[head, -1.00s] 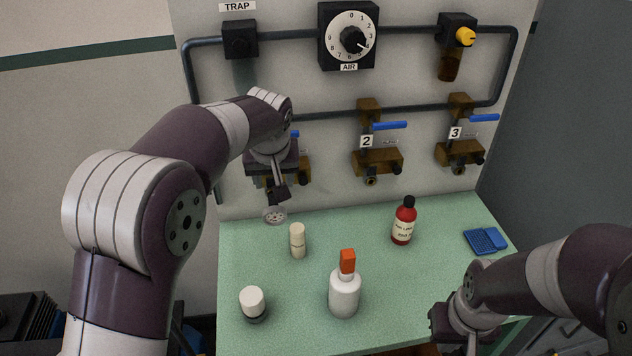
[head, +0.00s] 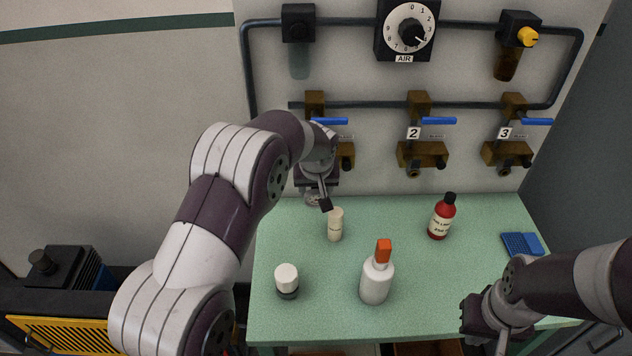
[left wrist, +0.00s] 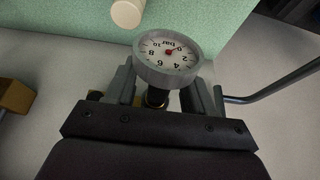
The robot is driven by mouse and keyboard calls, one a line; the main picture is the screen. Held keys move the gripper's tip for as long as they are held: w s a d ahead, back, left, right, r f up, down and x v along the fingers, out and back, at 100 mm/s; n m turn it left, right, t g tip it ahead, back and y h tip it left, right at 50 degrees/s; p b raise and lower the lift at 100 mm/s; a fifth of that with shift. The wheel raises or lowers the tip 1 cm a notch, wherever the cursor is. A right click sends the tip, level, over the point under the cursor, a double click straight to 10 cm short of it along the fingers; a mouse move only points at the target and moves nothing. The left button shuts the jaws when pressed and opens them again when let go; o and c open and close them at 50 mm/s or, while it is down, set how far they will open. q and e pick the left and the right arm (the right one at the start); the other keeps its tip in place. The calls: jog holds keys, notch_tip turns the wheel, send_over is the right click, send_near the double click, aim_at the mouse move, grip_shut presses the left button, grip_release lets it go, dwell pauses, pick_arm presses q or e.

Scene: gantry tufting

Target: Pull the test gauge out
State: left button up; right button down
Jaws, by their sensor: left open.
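The test gauge (left wrist: 167,58) is a round grey-rimmed gauge with a white dial marked in bar. Its dial faces the camera in the left wrist view, and its dark stem runs down between my left fingers. My left gripper (left wrist: 158,94) is open, with a finger on each side of the stem; I see no clear contact. In the head view the gauge (head: 313,200) shows partly below my left gripper (head: 318,190), in front of the leftmost valve (head: 346,156). Where the stem plugs in is hidden. My right gripper (head: 482,316) is low at the right, its jaws unclear.
Valves 2 (head: 422,154) and 3 (head: 507,154) are on the panel. On the green bench (head: 330,320) stand a cream cylinder (head: 335,226), a white-capped jar (head: 287,280), an orange-capped white bottle (head: 376,282) and a red bottle (head: 441,219). A blue case (head: 522,244) lies right.

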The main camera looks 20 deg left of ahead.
aim_at(316, 194)
pick_arm(q)
grip_shut()
jog(key=shift+s, duration=0.25)
jog(key=shift+s+d+b, duration=0.25)
jog(key=shift+s+b, duration=0.15)
jog(key=shift+s, duration=0.35)
jog(key=shift+s+d+b, duration=0.25)
jog(key=shift+s+b, duration=0.1)
jog(key=shift+s, duration=0.35)
